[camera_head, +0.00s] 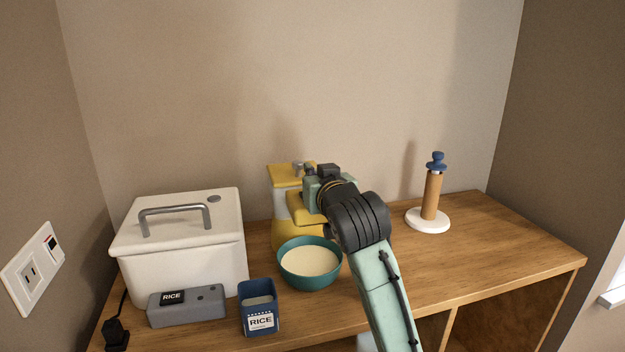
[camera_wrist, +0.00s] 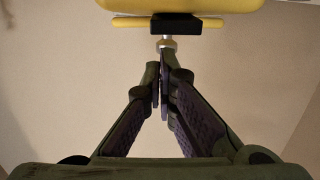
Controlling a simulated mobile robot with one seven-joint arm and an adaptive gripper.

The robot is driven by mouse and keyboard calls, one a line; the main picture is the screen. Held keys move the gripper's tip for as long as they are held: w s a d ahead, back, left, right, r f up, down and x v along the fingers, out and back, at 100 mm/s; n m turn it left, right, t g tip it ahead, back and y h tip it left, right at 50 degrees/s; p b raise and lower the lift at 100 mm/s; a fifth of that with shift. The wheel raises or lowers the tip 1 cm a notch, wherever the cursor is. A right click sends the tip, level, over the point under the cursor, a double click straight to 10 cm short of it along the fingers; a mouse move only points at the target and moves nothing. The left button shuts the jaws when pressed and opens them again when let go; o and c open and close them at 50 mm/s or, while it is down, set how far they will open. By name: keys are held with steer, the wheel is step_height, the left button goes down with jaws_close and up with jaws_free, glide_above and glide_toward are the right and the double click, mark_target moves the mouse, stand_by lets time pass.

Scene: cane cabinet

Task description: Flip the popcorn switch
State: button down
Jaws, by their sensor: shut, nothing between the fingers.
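The yellow popcorn machine (camera_head: 284,232) stands behind the teal bowl (camera_head: 285,271), partly hidden by my arm. In the wrist view its yellow body (camera_wrist: 180,6) fills the top edge. A black block (camera_wrist: 188,24) sits below that body, with a short silver switch lever (camera_wrist: 166,43) sticking out of it. My gripper (camera_wrist: 160,72) is shut and empty, its fingertips at the end of the lever. I cannot tell whether they touch it. In the head view my gripper (camera_head: 305,171) is at the machine's upper part, and the switch is not clear there.
A white lidded box (camera_head: 180,262) with a grey handle stands at left. A grey rice-labelled box (camera_head: 196,309) and a blue rice container (camera_head: 259,292) stand in front. A paper towel holder (camera_head: 430,198) is at right. The wooden top (camera_head: 480,247) is clear at right.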

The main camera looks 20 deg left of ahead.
step_height(320, 180, up, 3)
steer(key=shift+a+f, duration=0.1)
steer(key=shift+f, duration=0.05)
steer(key=r+b+v, duration=0.2)
steer(key=b+v, duration=0.1)
steer(key=v, duration=0.6)
steer(key=shift+s, duration=0.2)
